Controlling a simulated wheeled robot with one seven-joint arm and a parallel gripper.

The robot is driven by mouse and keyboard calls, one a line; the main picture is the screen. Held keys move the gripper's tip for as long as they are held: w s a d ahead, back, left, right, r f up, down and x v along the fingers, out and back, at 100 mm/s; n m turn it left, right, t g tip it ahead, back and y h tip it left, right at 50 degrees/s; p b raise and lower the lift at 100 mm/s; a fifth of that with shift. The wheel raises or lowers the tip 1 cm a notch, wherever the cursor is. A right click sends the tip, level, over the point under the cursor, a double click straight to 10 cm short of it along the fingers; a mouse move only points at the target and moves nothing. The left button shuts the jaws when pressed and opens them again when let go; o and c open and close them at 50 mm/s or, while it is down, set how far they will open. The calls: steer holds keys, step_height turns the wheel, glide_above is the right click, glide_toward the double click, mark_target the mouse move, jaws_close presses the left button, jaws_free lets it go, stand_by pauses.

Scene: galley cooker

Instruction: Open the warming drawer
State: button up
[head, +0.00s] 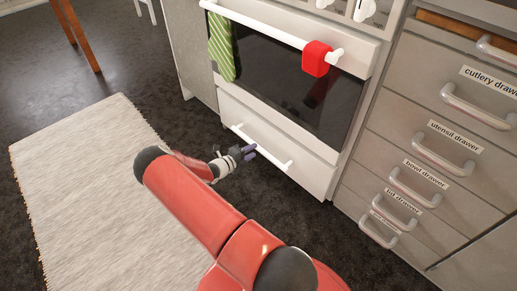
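The warming drawer (308,171) is the plain white front at the bottom of the cooker, below the dark oven door. It looks shut, flush with the cooker body. Its white bar handle (272,153) runs across the front. My gripper (250,152) is at the middle of this handle, with its dark fingers overlapping the bar in the head view. The fingers are small here, and I cannot tell whether they are around the bar or only in front of it.
A green striped towel (221,47) and a red cloth (317,59) hang on the oven door handle (262,27). Labelled drawers (405,150) with bar handles stand to the right. A pale rug (85,190) lies on the dark floor at left.

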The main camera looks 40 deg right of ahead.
mark_target(258, 148)
steer(key=shift+x, duration=2.35)
steer(key=shift+c, duration=0.3)
jaws_close()
